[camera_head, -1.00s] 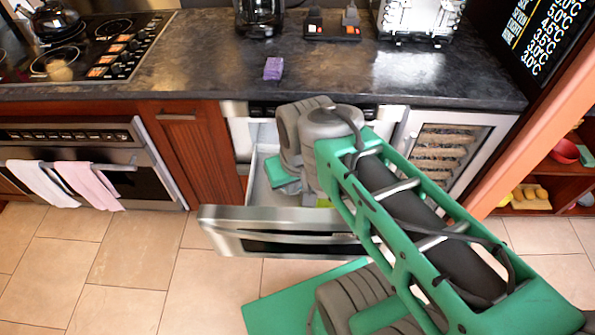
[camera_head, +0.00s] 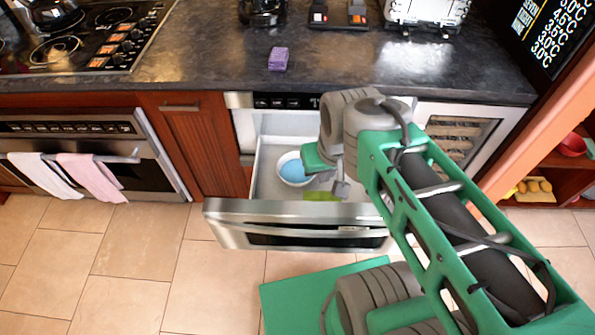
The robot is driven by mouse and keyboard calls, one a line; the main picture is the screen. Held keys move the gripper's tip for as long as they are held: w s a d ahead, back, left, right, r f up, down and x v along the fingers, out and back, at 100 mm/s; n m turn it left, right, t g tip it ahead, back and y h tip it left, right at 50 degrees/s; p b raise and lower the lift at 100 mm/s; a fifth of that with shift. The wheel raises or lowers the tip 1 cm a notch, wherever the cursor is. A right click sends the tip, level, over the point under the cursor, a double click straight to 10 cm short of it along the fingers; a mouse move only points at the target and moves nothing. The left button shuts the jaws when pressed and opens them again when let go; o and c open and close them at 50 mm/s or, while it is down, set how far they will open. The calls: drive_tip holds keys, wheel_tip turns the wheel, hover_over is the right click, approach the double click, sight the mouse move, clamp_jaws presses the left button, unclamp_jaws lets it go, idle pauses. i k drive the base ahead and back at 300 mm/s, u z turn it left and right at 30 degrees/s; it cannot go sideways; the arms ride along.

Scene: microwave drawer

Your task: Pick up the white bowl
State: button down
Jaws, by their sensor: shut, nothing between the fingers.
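A white bowl (camera_head: 284,161) with a light blue inside sits on the floor of the open microwave drawer (camera_head: 263,178), left of my arm. My gripper (camera_head: 341,190) hangs over the drawer, to the right of the bowl and apart from it in the picture. It is small in view and looks shut with nothing in it. My green and grey wrist covers the area just right of the bowl and hides part of the drawer.
A yellow-green item (camera_head: 322,196) lies in the drawer near its front. The drawer front (camera_head: 240,222) sticks out over the tiled floor. A purple sponge-like block (camera_head: 278,59) rests on the dark counter (camera_head: 210,60) above.

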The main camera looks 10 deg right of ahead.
sight(290, 169)
drive_tip(key=u, duration=0.45)
drive_tip(key=k, duration=0.6)
drive_tip(key=u, duration=1.1)
drive_tip(key=i, duration=0.45)
drive_tip(key=u, duration=0.7)
drive_tip(key=i, duration=0.85)
drive_tip(key=z, duration=0.5)
drive_tip(key=i, duration=0.7)
drive_tip(key=z, duration=1.2)
drive_tip(key=i, duration=0.25)
drive_tip(key=z, duration=0.15)
